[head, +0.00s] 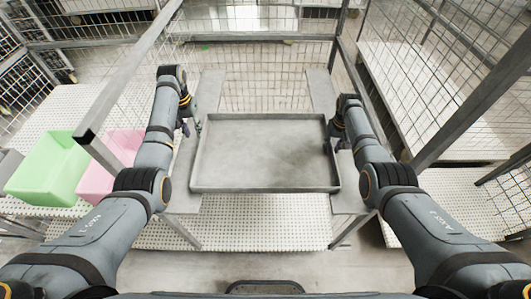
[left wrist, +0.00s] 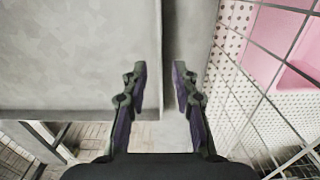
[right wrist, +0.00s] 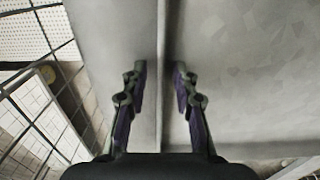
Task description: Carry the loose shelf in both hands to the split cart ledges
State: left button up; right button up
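The loose shelf (head: 265,155), a flat grey tray with a low raised rim, lies across two grey ledges inside a wire-mesh cart. The left ledge (head: 209,92) and right ledge (head: 321,90) show beyond its far edge, with a gap between them. My left gripper (head: 191,124) is at the shelf's left rim; in the left wrist view its fingers (left wrist: 160,75) stand apart on either side of the rim. My right gripper (head: 333,139) is at the right rim; in the right wrist view its fingers (right wrist: 160,75) also straddle the rim with gaps showing.
A green bin (head: 48,168) and a pink bin (head: 112,163) stand on a perforated shelf at the left. Cart posts and mesh rise close to both arms. A perforated lower deck (head: 265,222) shows below the tray. Another rack (head: 405,105) stands at the right.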

pick_arm(q)
notch_tip(320, 180, up, 2)
jog(key=shift+r, duration=0.1)
pick_arm(e)
notch_tip(320, 180, up, 12)
dwell(0.5)
jog(key=shift+f, duration=0.15)
